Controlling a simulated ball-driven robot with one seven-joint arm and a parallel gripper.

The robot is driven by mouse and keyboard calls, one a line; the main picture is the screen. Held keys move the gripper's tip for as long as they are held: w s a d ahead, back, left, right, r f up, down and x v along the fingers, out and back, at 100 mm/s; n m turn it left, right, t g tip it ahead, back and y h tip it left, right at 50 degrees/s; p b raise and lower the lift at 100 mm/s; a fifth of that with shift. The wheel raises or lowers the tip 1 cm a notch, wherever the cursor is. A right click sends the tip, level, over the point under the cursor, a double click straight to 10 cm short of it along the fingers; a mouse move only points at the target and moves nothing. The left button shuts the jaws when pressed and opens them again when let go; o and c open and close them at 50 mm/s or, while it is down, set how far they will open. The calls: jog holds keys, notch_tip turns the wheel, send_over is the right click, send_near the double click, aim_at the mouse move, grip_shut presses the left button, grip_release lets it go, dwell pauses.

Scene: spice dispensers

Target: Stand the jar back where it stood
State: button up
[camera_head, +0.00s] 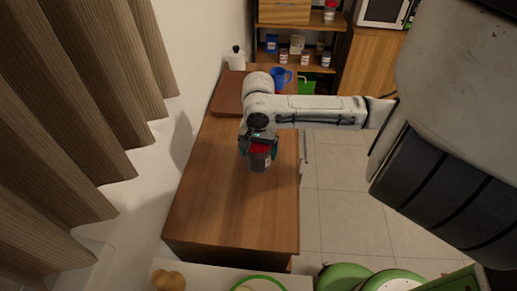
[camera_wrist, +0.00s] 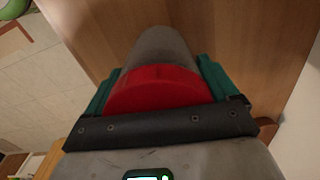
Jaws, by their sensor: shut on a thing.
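The jar (camera_head: 259,162) is grey with a red lid, over the wooden counter top. My gripper (camera_head: 259,150) is shut on it from above, with a green finger on each side near the lid. In the wrist view, the red lid (camera_wrist: 158,88) and grey jar body (camera_wrist: 158,46) sit between the green fingers of my gripper (camera_wrist: 155,85). The jar's lower end points to the wood surface; I cannot tell whether it touches it.
The wooden counter (camera_head: 225,215) is clear in front of the jar. Behind are a brown board (camera_head: 227,95), a white bottle (camera_head: 237,59) and a blue mug (camera_head: 281,77). Shelves with several small jars (camera_head: 326,60) stand at the back. A wall and curtain (camera_head: 75,80) line the left.

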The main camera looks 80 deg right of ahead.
jog(key=o, duration=1.8)
jog(key=shift+c, duration=0.2)
notch_tip(320, 180, up, 12)
jog(key=shift+r, duration=0.1)
